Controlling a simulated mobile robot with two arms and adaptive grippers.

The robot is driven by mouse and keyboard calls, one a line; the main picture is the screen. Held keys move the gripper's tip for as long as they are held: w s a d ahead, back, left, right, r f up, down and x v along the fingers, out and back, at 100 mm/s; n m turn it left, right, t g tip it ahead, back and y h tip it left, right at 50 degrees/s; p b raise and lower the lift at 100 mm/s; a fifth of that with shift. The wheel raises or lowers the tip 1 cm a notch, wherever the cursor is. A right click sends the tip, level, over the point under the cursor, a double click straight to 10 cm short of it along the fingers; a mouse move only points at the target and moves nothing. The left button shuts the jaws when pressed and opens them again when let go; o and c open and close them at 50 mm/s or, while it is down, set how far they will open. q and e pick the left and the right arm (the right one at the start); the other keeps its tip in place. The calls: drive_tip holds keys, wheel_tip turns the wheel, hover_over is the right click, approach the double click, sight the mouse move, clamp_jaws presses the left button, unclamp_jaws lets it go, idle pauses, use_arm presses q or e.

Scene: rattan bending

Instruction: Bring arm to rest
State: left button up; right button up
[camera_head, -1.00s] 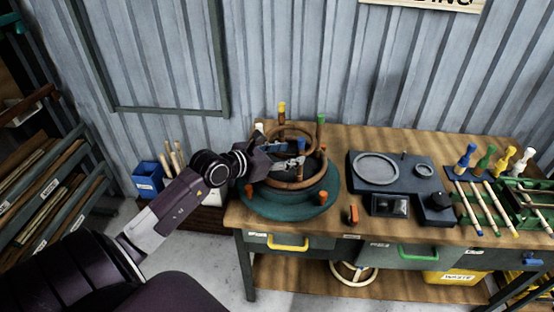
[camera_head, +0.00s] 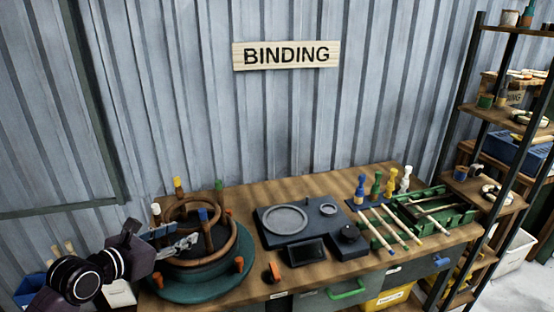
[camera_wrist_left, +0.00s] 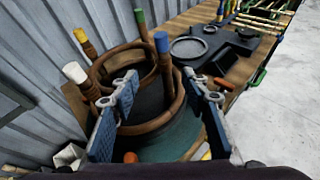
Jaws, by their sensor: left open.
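My left gripper (camera_head: 172,240) is at the left end of the workbench, in front of a round green bending jig (camera_head: 190,290). The jig carries brown bent rattan rings (camera_head: 190,210) and several upright pegs with coloured tops. In the left wrist view the gripper's two blue-padded fingers (camera_wrist_left: 162,115) stand wide apart. No object is held between them; the jig, its rings and the blue-topped peg (camera_wrist_left: 162,45) show beyond and between them. I cannot tell whether the fingers touch the jig. My right gripper is in no view.
The wooden workbench (camera_head: 340,195) holds a dark plate with a grey ring (camera_head: 284,219), an orange-topped piece (camera_head: 274,271), pale rattan sticks (camera_head: 390,228) and a green rack (camera_head: 440,208). Shelves (camera_head: 490,130) stand at the right. A corrugated wall with a "BINDING" sign (camera_head: 287,55) is behind.

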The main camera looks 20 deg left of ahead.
use_arm(q)
drive_tip(key=s+d+r+n+t+h, duration=0.2)
drive_tip(key=d+r+n+t, duration=0.55)
drive_tip(key=r+n, duration=0.3)
drive_tip(key=s+a+f+n+g+y, duration=0.4)
drive_tip(key=a+f+n+y, duration=0.25)
drive_tip(key=n+y, duration=0.9)
drive_tip(key=s+f+n+g+h, duration=0.5)
drive_tip(key=f+n, duration=0.3)
drive_tip(key=f, duration=0.2)
drive_tip(key=s+d+f+n+g+h, duration=0.3)
drive_tip(key=s+d+f+g+h, duration=0.45)
drive_tip(key=s+d+f, duration=0.95)
wheel_tip(320, 180, down, 23)
drive_tip(key=d+g+y, duration=0.1)
drive_tip(key=g, duration=0.1)
drive_tip(key=s+a+f+g+b, duration=0.1)
drive_tip(key=s+a+f, duration=0.2)
drive_tip(key=s+f, duration=1.5)
drive_tip(key=shift+f, duration=0.15)
